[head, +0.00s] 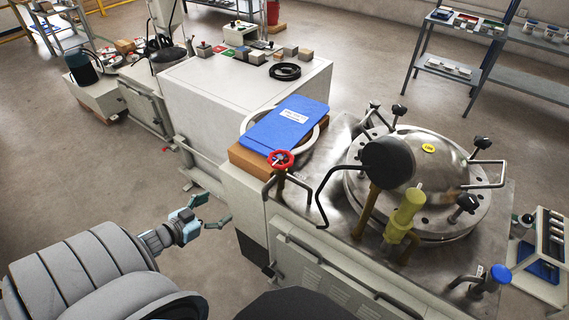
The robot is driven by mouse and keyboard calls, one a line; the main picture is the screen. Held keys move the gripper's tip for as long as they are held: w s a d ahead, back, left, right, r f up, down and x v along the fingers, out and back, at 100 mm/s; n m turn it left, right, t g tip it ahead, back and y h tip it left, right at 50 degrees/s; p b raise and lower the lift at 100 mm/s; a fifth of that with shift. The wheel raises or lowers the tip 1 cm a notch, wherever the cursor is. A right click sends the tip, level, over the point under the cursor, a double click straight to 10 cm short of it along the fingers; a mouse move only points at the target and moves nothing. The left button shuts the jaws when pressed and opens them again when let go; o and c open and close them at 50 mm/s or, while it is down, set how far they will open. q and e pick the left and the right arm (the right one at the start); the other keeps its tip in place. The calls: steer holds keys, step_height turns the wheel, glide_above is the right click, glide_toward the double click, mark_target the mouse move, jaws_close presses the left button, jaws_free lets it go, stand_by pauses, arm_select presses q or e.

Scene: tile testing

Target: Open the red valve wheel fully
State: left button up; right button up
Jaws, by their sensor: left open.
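The red valve wheel (281,159) sits on top of a brown upright pipe at the near left corner of the steel-topped machine. My left gripper (224,208) is open and empty, with its fingers spread. It is in front of the machine, left of the red wheel and apart from it. My right gripper is not in view. I cannot tell from this view how far the wheel is turned.
A blue folder (285,125) lies just behind the wheel. A bent dark handle (322,190) stands right of it, near a domed steel lid (430,165). A blue valve wheel (500,273) is at the right.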

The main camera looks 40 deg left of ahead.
arm_select(q)
steer(key=w+d+r+m+t+h+b, duration=0.1)
steer(key=w+r+h, duration=0.1)
steer(key=r, duration=0.2)
steer(key=w+d+r+m+t+h, duration=0.1)
steer(key=w+r+m+h, duration=0.15)
steer(key=r, duration=0.25)
steer(key=m+g+h, duration=0.1)
steer(key=m+h, duration=0.1)
steer(key=h, duration=0.3)
glide_toward(293, 156)
steer(key=b+x, duration=0.1)
steer(key=x, duration=0.1)
steer(key=b+x, duration=0.2)
steer(key=x, duration=0.1)
steer(key=b+x, duration=0.1)
steer(key=x, duration=0.1)
steer(key=shift+w+a+f, duration=0.1)
steer(key=shift+w+f, duration=0.15)
steer(key=shift+w, duration=0.1)
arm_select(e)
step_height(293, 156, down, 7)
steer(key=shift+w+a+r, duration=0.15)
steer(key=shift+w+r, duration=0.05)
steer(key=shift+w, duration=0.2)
arm_select(q)
steer(key=c, duration=1.2)
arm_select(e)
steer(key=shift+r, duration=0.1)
